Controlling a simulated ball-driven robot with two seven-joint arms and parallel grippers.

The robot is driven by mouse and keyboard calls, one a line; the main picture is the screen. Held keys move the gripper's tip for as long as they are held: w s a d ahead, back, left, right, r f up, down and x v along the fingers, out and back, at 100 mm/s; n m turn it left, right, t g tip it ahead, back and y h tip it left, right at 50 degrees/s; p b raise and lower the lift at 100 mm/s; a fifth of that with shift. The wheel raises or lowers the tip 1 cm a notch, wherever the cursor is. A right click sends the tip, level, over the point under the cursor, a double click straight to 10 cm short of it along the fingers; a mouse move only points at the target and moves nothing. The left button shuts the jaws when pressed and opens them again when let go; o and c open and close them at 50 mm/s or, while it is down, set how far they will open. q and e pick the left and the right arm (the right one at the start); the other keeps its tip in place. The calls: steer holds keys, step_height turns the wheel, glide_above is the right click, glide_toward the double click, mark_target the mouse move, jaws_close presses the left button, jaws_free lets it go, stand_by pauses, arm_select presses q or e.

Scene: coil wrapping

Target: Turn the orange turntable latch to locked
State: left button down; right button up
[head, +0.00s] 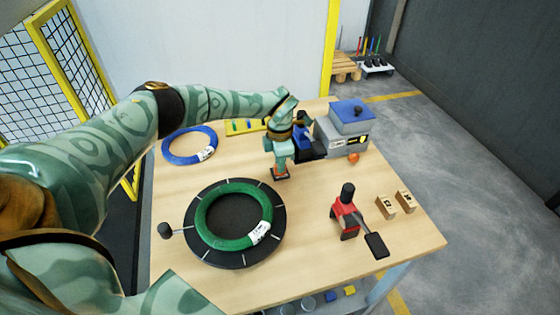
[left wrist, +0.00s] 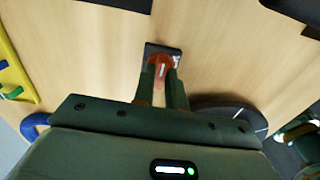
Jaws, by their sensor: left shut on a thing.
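The orange latch (left wrist: 161,60) sits on a small dark base plate (left wrist: 152,47) in the left wrist view. My left gripper (left wrist: 161,80) points down at it, with its two fingers shut on the latch from either side. In the head view the left gripper (head: 281,168) stands behind the turntable, and the latch (head: 281,175) is mostly hidden under the fingers. I cannot tell which way the latch is turned. The black turntable (head: 240,259) carries a green coil (head: 205,229) with a white label.
A blue coil (head: 174,156) and a yellow tray (head: 234,127) lie at the back left. A grey machine with a blue top (head: 346,127) stands behind the gripper to the right. A red and black tool (head: 346,214) and two wooden blocks (head: 386,206) are at right.

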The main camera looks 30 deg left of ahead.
arm_select(q)
steer(key=shift+w, duration=0.1)
steer(key=c, duration=1.4)
jaws_free()
steer(key=shift+c, duration=0.2)
step_height(320, 180, up, 16)
steer(key=p, duration=0.3)
steer(key=shift+r, duration=0.2)
steer(key=shift+r, duration=0.1)
